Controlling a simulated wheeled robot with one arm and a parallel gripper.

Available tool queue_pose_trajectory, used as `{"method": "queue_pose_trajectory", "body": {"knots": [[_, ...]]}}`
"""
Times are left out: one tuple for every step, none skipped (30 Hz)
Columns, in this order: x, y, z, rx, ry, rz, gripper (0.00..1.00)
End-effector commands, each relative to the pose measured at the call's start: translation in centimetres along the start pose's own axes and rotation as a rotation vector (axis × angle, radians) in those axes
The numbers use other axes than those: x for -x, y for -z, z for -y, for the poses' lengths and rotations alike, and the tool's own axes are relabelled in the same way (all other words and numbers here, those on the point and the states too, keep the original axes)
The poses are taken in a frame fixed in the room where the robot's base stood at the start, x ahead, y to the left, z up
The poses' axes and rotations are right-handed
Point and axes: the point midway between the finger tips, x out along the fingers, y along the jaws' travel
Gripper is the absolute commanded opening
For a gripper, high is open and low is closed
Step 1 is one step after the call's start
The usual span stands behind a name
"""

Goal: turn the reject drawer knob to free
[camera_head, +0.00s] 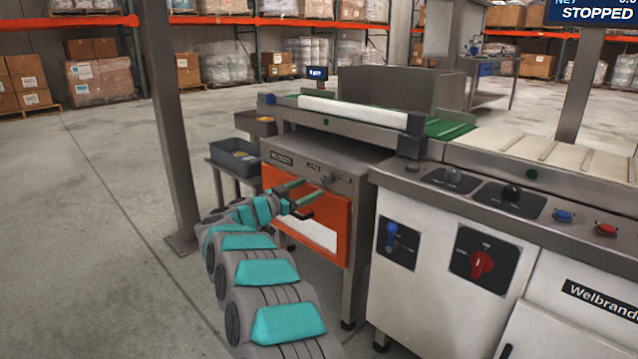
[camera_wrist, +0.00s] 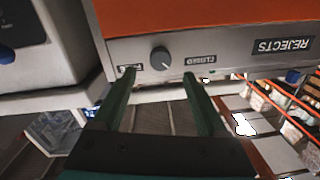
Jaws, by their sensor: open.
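The reject drawer knob (camera_wrist: 160,58) is a small dark grey knob on the grey panel. Its light mark seems to point down and right in the wrist view, roughly toward a small dark label (camera_wrist: 202,60); another label (camera_wrist: 130,68) lies left. Both are hard to read. It also shows in the head view (camera_head: 327,178). The orange-fronted reject drawer (camera_head: 320,220) lies below the panel and looks shut. My gripper (camera_wrist: 160,90) has its two green fingers apart, nothing between them. The knob lies beyond the fingertips, between their lines. In the head view my gripper (camera_head: 305,201) is before the drawer front.
An upside-down REJECTS plate (camera_wrist: 283,46) is at the right of the panel in the wrist view. A white control cabinet (camera_head: 430,290) with a red switch (camera_head: 481,265) stands right of the drawer unit. A grey bin (camera_head: 236,158) and a post (camera_head: 167,120) are left. Open floor lies left.

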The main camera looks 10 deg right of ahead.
Motion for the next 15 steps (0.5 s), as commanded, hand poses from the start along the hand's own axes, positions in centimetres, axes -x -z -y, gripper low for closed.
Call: {"method": "queue_pose_trajectory", "body": {"knots": [[-0.8, -0.1, -0.1, 0.0, -0.003, -0.002, 0.76], [-1.4, -0.1, -0.1, 0.0, -0.003, -0.003, 0.76], [-1.9, -0.1, -0.1, -0.001, -0.002, -0.003, 0.76], [-2.4, -0.1, 0.0, -0.002, 0.0, -0.003, 0.76], [-2.8, -0.1, 0.0, -0.001, 0.001, -0.002, 0.76], [-3.4, -0.1, 0.0, 0.0, 0.001, -0.002, 0.76], [-3.8, 0.0, 0.0, 0.0, 0.0, -0.003, 0.76], [-4.2, 0.0, -0.1, -0.001, -0.001, -0.003, 0.76], [-4.6, 0.1, -0.1, -0.001, -0.001, -0.003, 0.76], [-4.9, 0.1, 0.0, -0.003, -0.001, -0.002, 0.76], [-5.2, 0.1, 0.0, -0.003, 0.0, -0.002, 0.76], [-5.4, 0.0, 0.0, -0.002, 0.001, -0.001, 0.76], [-5.6, 0.0, 0.1, 0.0, 0.002, 0.0, 0.76], [-5.8, -0.1, 0.1, 0.001, 0.003, 0.0, 0.76], [-6.0, -0.1, 0.1, 0.001, 0.004, 0.0, 0.76]]}}
